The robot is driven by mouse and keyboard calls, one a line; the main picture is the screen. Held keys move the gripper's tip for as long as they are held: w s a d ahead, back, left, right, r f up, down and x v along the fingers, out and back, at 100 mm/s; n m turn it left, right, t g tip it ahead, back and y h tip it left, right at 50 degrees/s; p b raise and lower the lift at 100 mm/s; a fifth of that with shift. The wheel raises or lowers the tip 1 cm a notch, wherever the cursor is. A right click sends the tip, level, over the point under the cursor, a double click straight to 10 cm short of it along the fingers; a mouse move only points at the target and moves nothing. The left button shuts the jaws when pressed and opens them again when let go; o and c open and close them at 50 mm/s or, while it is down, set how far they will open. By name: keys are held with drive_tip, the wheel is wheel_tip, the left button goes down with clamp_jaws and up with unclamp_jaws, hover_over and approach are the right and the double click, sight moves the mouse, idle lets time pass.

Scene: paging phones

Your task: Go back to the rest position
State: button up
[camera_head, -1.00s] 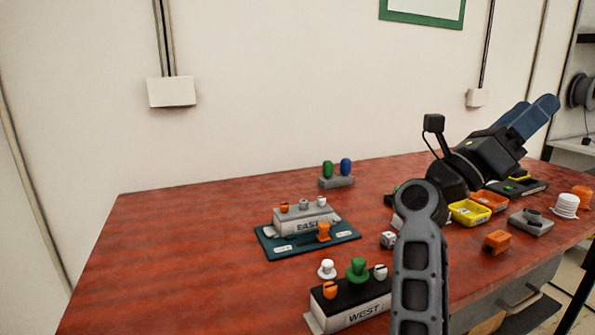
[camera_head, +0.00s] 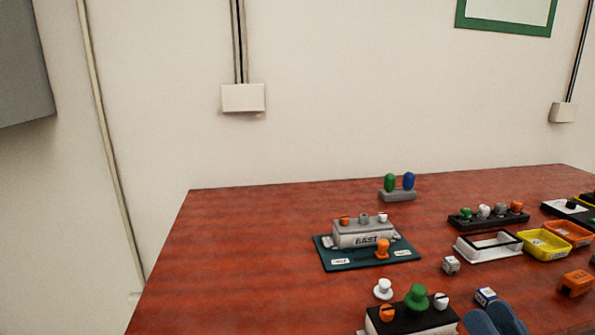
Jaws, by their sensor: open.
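My gripper (camera_head: 494,314) shows only as two blue fingers at the bottom edge, right of centre. The fingers are apart, and I see nothing between them. The rest of my arm is out of view. The fingers show beside the right end of the black-topped WEST block (camera_head: 408,323), whose label is cut off by the frame. The WEST block carries orange, green and light-coloured pegs. The grey EAST block (camera_head: 362,235) stands on a dark teal mat (camera_head: 340,262), with an orange peg (camera_head: 382,247) at its front.
A grey stand (camera_head: 397,196) with a green and a blue peg stands at the back. A black rack (camera_head: 488,220), a white frame (camera_head: 487,247), a yellow tray (camera_head: 545,246) and an orange block (camera_head: 576,283) are at right. The red table's (camera_head: 235,255) left side is clear.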

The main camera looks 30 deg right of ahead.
drive_tip(key=s+a+f+n+g+y, duration=0.1)
drive_tip(key=s+a+f+g, duration=0.3)
drive_tip(key=s, duration=0.4)
drive_tip(key=s+a+f+n+g+y+p, duration=0.1)
drive_tip(key=s+a+f+n+g+y, duration=0.1)
drive_tip(key=s+a+f+n+g, duration=0.2)
drive_tip(key=s+a+f, duration=0.1)
drive_tip(key=s+a, duration=0.2)
drive_tip(key=s, duration=0.1)
drive_tip(key=shift+s+a+f+g+y, duration=0.25)
drive_tip(key=shift+a+f+g+y, duration=0.05)
drive_tip(key=shift+a+f, duration=0.1)
